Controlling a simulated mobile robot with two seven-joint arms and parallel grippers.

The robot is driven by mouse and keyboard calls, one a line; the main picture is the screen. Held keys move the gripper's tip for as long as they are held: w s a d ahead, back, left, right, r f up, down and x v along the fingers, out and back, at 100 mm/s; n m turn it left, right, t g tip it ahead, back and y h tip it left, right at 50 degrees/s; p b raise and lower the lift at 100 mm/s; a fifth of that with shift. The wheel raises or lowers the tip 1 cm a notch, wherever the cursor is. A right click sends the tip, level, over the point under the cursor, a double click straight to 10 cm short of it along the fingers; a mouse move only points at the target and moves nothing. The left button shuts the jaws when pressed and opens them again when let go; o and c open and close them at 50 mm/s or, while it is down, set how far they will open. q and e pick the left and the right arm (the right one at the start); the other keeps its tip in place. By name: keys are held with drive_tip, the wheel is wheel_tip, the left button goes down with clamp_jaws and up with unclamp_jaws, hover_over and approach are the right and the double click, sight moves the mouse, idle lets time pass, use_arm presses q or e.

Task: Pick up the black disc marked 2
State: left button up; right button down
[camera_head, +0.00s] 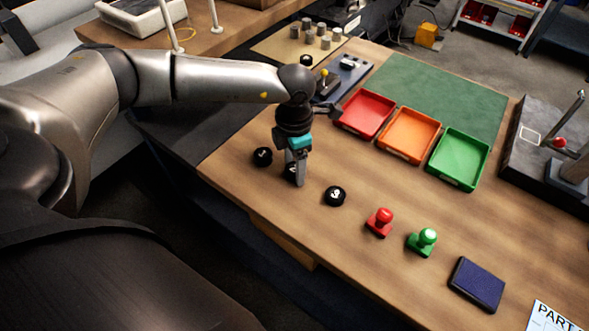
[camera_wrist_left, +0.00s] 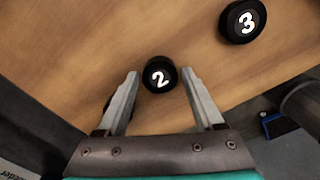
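The black disc marked 2 (camera_wrist_left: 159,75) lies flat on the wooden table in the left wrist view, between and just ahead of my left gripper's fingertips. In the head view the gripper mostly hides this disc (camera_head: 290,168). My left gripper (camera_head: 297,180) points down over it, and the left wrist view shows its two fingers (camera_wrist_left: 159,82) apart with nothing clamped. The disc marked 1 (camera_head: 263,156) lies to its left in the head view. The disc marked 3 (camera_head: 335,196) lies to its right and also shows in the left wrist view (camera_wrist_left: 243,21). My right gripper is not seen.
Red (camera_head: 366,114), orange (camera_head: 408,135) and green (camera_head: 459,158) trays stand behind. A red stamp (camera_head: 380,222), a green stamp (camera_head: 423,241) and a dark blue pad (camera_head: 477,284) lie to the right. The table's front edge is close to the discs.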

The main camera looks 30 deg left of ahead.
use_arm(q)
clamp_jaws()
idle(0.3)
drive_tip(key=shift+r, duration=0.1)
